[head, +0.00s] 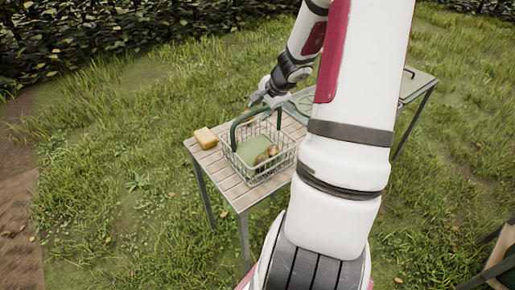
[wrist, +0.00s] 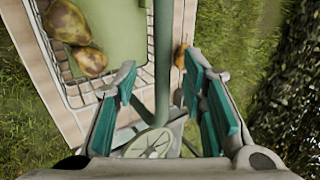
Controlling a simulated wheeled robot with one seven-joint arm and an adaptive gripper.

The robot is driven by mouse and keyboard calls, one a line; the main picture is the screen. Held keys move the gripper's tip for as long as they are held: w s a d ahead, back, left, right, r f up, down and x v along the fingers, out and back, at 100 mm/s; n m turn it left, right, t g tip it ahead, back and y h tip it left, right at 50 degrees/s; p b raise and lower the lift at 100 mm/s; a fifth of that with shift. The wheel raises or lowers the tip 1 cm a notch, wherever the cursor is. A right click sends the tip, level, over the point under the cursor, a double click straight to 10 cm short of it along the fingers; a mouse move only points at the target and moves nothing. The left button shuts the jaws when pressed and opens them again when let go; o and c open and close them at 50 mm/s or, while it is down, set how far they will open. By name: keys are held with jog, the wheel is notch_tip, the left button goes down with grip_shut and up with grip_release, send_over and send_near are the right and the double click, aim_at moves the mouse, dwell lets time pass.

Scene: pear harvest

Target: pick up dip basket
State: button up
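The dip basket (head: 284,168) is a pale wire basket with a green handle (head: 233,137), standing on a slatted wooden table. It holds brownish pears (head: 264,158) and a flat green piece (head: 252,147). My gripper (head: 262,103) is at the top of the handle in the head view. In the wrist view my gripper (wrist: 165,85) has its teal-padded fingers spread apart, with the green handle (wrist: 163,50) between them. Gaps show beside the handle. Two pears (wrist: 76,36) and the basket's wire rim (wrist: 52,62) show at upper left.
A small orange-brown thing (wrist: 181,54) lies near the right finger in the wrist view. Another table (head: 416,83) stands at the back right, partly behind my arm. Grass surrounds the tables.

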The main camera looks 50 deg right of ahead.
aim_at(258, 110)
jog(key=shift+x, duration=1.75)
jog(key=shift+c, duration=0.6)
grip_shut()
jog(key=shift+w+r, duration=0.1)
